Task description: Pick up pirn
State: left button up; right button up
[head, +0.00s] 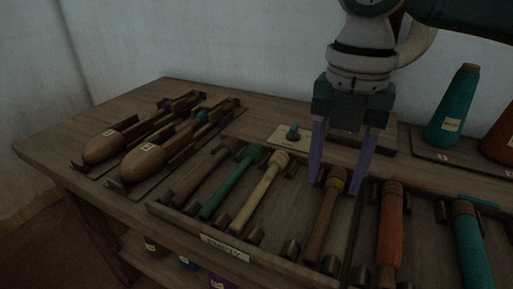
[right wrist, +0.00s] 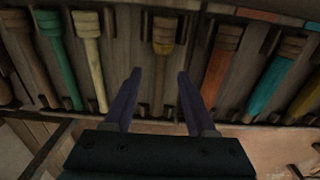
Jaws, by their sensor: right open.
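Several pirns lie side by side in a wooden rack on the table. A brown pirn with a yellowish band (head: 323,220) lies below my right gripper (head: 337,186), whose two purple fingers are spread and empty near its head end. In the right wrist view this pirn (right wrist: 161,60) runs between the open fingers (right wrist: 159,75); I cannot tell the height gap. To its left in the head view are a cream pirn (head: 259,194), a green pirn (head: 229,184) and a brown pirn (head: 202,173). To its right are an orange pirn (head: 390,228) and a teal pirn (head: 470,243). My left gripper is out of view.
Two wooden shuttles (head: 118,143) (head: 147,161) lie at the left of the table. A label (head: 226,247) marks the rack's front. A teal cone (head: 453,108) stands at the back right, beside an orange one (head: 502,138). A small card (head: 284,139) lies behind the rack.

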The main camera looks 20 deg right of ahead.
aim_at(331, 197)
notch_tip(331, 197, down, 4)
jog(key=shift+s+b, duration=0.15)
jog(key=shift+b, duration=0.6)
jog(key=shift+r, duration=0.1)
jog(key=shift+c, duration=0.5)
grip_shut()
